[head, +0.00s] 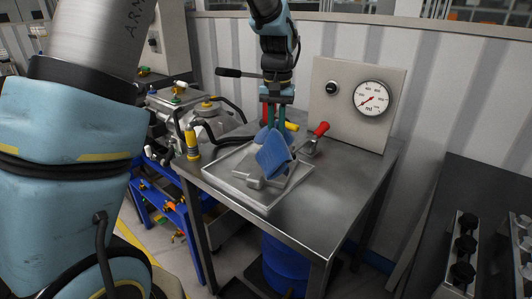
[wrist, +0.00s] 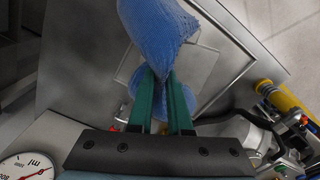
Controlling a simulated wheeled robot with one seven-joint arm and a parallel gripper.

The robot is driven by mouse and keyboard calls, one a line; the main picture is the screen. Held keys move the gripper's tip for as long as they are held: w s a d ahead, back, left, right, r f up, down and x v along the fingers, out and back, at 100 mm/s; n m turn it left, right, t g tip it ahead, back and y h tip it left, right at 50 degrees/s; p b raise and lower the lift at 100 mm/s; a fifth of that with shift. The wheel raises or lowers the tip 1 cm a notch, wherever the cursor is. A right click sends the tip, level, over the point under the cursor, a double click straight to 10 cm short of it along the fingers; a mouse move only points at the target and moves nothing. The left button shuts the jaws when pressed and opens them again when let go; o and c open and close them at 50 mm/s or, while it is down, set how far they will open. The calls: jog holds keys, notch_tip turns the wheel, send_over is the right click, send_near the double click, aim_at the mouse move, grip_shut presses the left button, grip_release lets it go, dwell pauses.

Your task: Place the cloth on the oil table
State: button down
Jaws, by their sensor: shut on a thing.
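A blue cloth (head: 273,154) hangs bunched from my gripper (head: 276,117), above the metal tray on the steel table (head: 343,193). In the wrist view the cloth (wrist: 157,32) is pinched between the two green fingers of my gripper (wrist: 164,80), with folds spreading to both sides. The cloth hides part of the tray. I cannot tell whether its lower edge touches the tray.
The shallow tray (head: 236,190) sits on the table's front left part. A gauge panel (head: 359,103) stands at the back, with a red-handled lever (head: 320,129) before it. The table's right side is clear.

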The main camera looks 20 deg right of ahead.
jog(key=s+d+f+p, duration=0.1)
jog(key=s+d+p, duration=0.1)
jog(key=s+d, duration=0.8)
jog(key=shift+s+d, duration=0.15)
jog(key=shift+s, duration=0.55)
